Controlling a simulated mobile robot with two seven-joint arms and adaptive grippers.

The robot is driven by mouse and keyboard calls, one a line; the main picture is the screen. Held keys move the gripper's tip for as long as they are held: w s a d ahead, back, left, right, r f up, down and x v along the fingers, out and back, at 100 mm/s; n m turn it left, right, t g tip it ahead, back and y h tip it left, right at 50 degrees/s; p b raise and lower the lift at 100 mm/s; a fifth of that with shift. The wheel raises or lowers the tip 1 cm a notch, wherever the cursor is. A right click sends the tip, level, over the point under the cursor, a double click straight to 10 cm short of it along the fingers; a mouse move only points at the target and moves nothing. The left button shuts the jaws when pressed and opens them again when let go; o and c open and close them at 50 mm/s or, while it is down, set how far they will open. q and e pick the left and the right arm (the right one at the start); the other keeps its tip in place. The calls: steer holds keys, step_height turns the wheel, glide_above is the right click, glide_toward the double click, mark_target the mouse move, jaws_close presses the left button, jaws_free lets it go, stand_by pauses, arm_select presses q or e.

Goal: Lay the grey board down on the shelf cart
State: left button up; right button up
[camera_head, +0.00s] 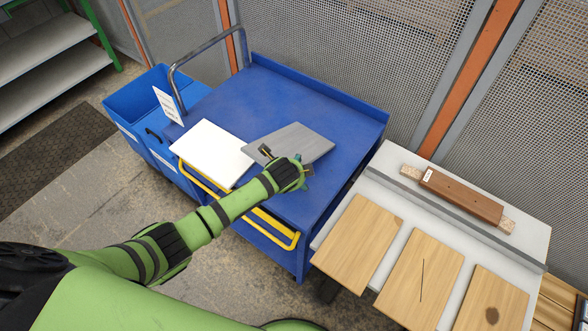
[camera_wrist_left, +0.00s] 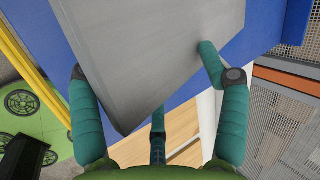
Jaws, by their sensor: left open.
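The grey board (camera_head: 304,139) lies on the blue top of the shelf cart (camera_head: 290,92), beside a white board (camera_head: 212,150). My left gripper (camera_head: 285,171) is at the near edge of the grey board, and hides part of that edge. In the left wrist view the grey board (camera_wrist_left: 135,50) reaches into the space between the teal fingers of my left gripper (camera_wrist_left: 148,78). The fingers are spread open; I cannot tell whether any still touches the board. My right gripper is not in view.
A pale table (camera_head: 335,232) at the right holds several wooden boards (camera_head: 358,243) and a brown block (camera_head: 460,195). Blue bins (camera_head: 137,98) stand left of the cart. The cart has a metal handle (camera_head: 208,47) and yellow front rail (camera_head: 270,222). Its back top is clear.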

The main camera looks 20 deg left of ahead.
arm_select(q)
steer(key=shift+s+f+g+p, duration=0.15)
steer(key=shift+s+g+p, duration=0.15)
steer(key=shift+g, duration=0.2)
steer(key=shift+f, duration=0.1)
steer(key=shift+s, duration=0.15)
steer(key=shift+s+r+p, duration=0.25)
steer(key=shift+s+p, duration=0.3)
steer(key=shift+p, duration=0.05)
steer(key=shift+s+r+p, duration=0.25)
steer(key=shift+s+p, duration=0.25)
steer(key=shift+p, duration=0.1)
steer(key=shift+s+r, duration=0.15)
steer(key=shift+s, duration=0.15)
